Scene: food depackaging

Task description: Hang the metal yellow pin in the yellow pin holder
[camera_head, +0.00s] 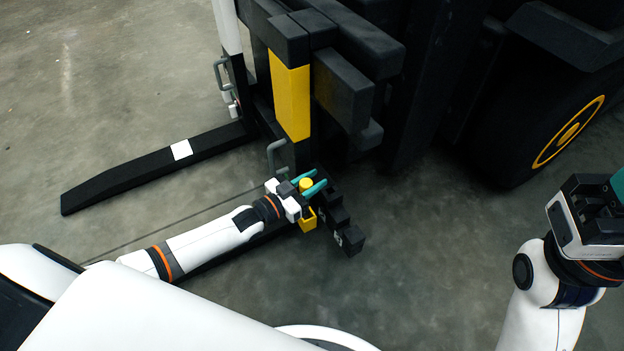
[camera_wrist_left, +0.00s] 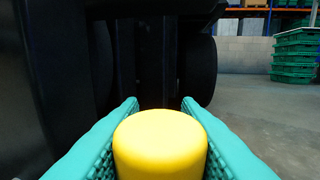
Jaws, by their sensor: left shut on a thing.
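The yellow pin (camera_head: 306,184) is between the teal fingers of my left gripper (camera_head: 314,186), which is shut on it. In the left wrist view, the pin's rounded yellow top (camera_wrist_left: 160,146) fills the space between the two fingers (camera_wrist_left: 160,112). The yellow pin holder (camera_head: 308,219) shows just below the gripper in the head view, partly hidden by it. I cannot tell whether the pin's lower end touches the holder. My right gripper (camera_head: 590,215) is at the right edge, and its fingers are mostly out of frame.
A black forklift with a yellow mast panel (camera_head: 291,101) and a large wheel (camera_head: 545,125) stands behind. One black fork (camera_head: 130,174) with a white patch extends left. A grey hook-shaped handle (camera_head: 274,155) rises near the gripper. Open concrete floor (camera_head: 430,240) lies to the right.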

